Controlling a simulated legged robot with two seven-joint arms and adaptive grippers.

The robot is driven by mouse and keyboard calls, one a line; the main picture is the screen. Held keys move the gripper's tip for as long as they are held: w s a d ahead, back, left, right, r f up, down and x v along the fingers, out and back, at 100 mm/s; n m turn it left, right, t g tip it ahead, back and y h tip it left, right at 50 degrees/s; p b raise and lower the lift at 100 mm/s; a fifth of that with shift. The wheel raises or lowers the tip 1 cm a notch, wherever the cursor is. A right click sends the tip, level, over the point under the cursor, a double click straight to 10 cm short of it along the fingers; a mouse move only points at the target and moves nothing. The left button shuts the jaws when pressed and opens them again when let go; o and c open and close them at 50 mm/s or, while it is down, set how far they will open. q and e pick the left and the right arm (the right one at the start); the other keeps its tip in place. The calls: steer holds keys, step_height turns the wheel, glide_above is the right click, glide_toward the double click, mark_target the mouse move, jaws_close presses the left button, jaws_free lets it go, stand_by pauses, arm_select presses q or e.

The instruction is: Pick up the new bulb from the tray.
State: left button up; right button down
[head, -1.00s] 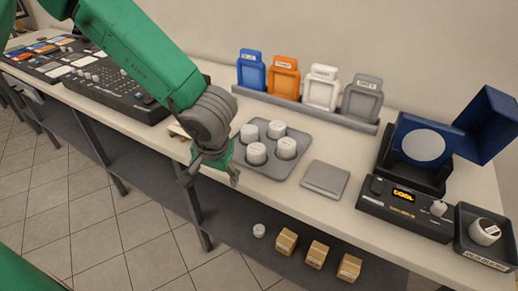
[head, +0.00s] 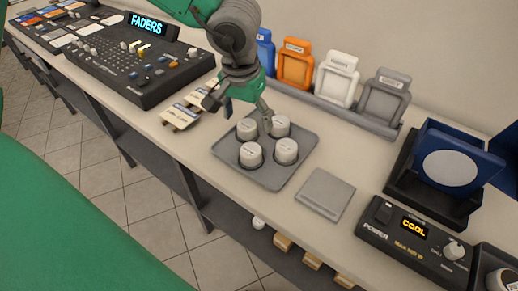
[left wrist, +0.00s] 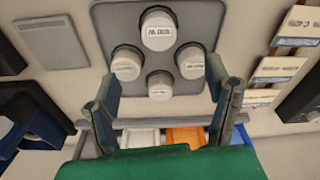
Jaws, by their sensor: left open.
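A grey tray (head: 268,177) sits on the bench and holds several pale, round-topped bulbs, including a front-left one (head: 251,155) and a front-right one (head: 286,151). The left wrist view also shows the tray (left wrist: 192,20) and the bulbs, with the largest-looking one (left wrist: 158,32) farthest from the hand. The lettering on them is too small to read surely, so I cannot tell which is the new bulb. My left gripper (head: 238,108) is open and empty above the tray's back-left part. Its fingers (left wrist: 163,75) spread to both sides of the bulbs. My right gripper is not in view.
A rack (head: 350,115) with blue, orange, white and grey holders stands behind the tray. A flat grey pad (head: 325,194) and a control box reading COOL (head: 410,228) lie right. Labelled cards (head: 181,116) and a FADERS console (head: 140,75) lie left.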

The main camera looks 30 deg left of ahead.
mark_target(250, 149)
arm_select(q)
steer(key=f, duration=0.2)
steer(key=f+b, duration=0.1)
steer(key=f, duration=0.1)
steer(key=a+f, duration=0.1)
steer(key=f, duration=0.1)
steer(key=shift+w+a+f, duration=0.1)
steer(key=shift+w+f, duration=0.05)
steer(key=shift+f, duration=0.05)
steer(key=shift+w+a+f, duration=0.1)
steer(key=shift+f, duration=0.1)
steer(key=shift+d+f+b, duration=0.3)
steer(key=shift+f+b, duration=0.05)
steer(key=shift+f, duration=0.1)
steer(key=f, duration=0.1)
steer(key=d+f+b, duration=0.1)
steer(key=f, duration=0.1)
steer(key=shift+f, duration=0.3)
steer(key=shift+w+f, duration=0.15)
steer(key=shift+f, duration=0.1)
steer(key=shift+a, duration=0.3)
steer(key=c, duration=0.4)
steer(key=shift+a, duration=0.1)
steer(key=c, duration=0.9)
steer(key=shift+d, duration=0.2)
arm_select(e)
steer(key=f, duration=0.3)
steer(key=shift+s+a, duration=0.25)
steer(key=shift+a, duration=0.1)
